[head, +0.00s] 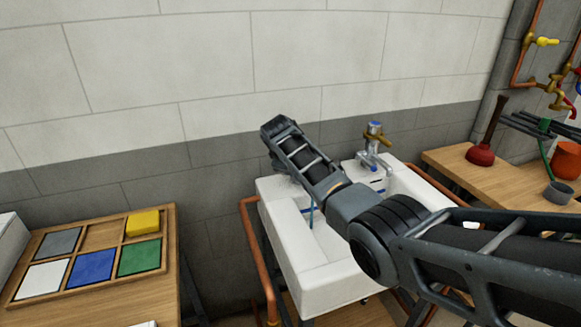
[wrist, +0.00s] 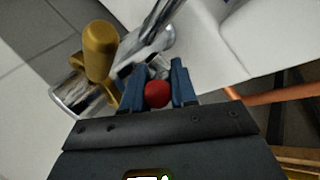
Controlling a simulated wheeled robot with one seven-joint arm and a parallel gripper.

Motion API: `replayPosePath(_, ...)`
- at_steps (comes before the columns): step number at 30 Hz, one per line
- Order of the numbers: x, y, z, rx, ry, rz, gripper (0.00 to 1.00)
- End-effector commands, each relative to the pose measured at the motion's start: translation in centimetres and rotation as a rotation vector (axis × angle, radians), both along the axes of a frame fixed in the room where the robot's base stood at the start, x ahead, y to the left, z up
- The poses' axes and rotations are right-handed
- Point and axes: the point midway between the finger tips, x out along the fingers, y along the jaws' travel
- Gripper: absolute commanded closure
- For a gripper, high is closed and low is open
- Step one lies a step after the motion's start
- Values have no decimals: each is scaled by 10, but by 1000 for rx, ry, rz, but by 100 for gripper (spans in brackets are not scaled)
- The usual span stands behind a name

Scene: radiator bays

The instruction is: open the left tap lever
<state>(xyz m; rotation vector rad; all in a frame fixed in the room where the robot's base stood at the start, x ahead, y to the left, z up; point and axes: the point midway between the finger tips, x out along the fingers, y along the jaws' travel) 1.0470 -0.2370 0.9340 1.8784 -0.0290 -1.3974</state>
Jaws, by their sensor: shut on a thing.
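The white sink (head: 330,279) stands against the wall. Its right-hand tap (head: 375,150) is chrome with a blue cap and a brass lever. The left tap is hidden behind my arm in the head view. In the wrist view, the blue fingers of my gripper (wrist: 158,88) are shut around a red round knob (wrist: 157,94), which appears to be the end of the left tap lever. Chrome tap parts (wrist: 150,38) lie just beyond the fingers. A thick brass handle (wrist: 100,50) on a chrome body stands left of the fingers, apart from them.
A wooden tray (head: 98,257) with coloured squares and a yellow block (head: 142,222) lies on the left bench. A copper pipe (head: 258,265) runs beside the sink. A plunger (head: 481,154) and an orange pot (head: 567,160) stand on the right bench.

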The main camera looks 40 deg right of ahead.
Motion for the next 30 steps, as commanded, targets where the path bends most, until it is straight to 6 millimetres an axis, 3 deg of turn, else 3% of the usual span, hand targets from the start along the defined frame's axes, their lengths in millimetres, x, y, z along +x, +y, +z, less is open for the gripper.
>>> replayPosePath(8, 0, 1, -1, 1, 0, 2, 100)
replayPosePath(9, 0, 1, -1, 1, 0, 2, 72)
replayPosePath(15, 0, 1, -1, 1, 0, 1, 53)
replayPosePath(30, -4, 0, -6, -17, -61, -1, 52)
